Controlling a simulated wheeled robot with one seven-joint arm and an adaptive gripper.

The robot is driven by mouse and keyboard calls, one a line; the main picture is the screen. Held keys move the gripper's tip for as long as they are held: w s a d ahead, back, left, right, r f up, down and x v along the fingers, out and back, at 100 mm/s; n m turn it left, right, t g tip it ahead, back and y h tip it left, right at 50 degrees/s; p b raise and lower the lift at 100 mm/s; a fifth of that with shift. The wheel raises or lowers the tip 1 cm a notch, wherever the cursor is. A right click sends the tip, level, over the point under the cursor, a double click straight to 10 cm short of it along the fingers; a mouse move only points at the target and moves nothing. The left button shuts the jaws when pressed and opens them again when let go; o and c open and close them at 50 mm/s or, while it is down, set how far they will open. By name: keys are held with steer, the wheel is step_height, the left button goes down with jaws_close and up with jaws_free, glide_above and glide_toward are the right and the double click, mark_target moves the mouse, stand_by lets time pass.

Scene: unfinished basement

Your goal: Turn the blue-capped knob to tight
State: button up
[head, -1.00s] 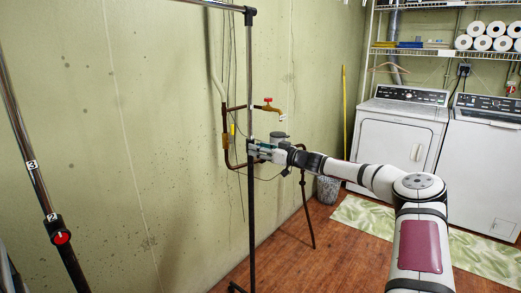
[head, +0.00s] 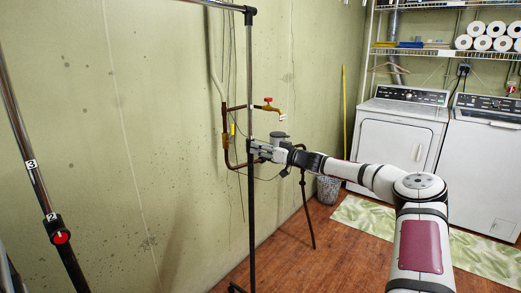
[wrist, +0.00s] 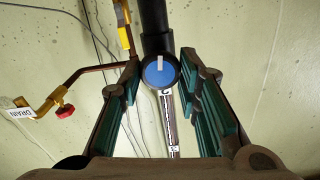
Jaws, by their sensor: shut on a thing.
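The blue-capped knob (wrist: 160,72) is on the black collar of an upright pole, between my fingers in the wrist view. A pale line on its cap points nearly straight up in that picture. My gripper (wrist: 159,70) has its green-padded fingers on either side of the knob and is shut on it. In the head view my gripper (head: 254,148) is at the right-hand pole (head: 250,205), and the knob is hidden there. Silver tube with printed marks (wrist: 170,120) runs from the collar.
A second pole with a red-capped knob (head: 61,238) stands at left. Brown piping with a red-handled tap (head: 267,103) is on the wall close behind my gripper; a DRAIN tag (wrist: 20,112) hangs by it. A washer and dryer (head: 400,135) stand at back right.

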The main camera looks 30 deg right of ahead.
steer(key=shift+f+m+p, duration=0.15)
steer(key=shift+m+p, duration=0.55)
steer(key=shift+m, duration=5)
steer(key=shift+f+m+p, duration=0.15)
steer(key=shift+m+p, duration=0.6)
steer(key=shift+m, duration=4.95)
steer(key=shift+f+m+p, duration=0.15)
steer(key=shift+m+p, duration=0.55)
steer(key=shift+m, duration=5)
steer(key=o, duration=1.1)
steer(key=v, duration=1.2)
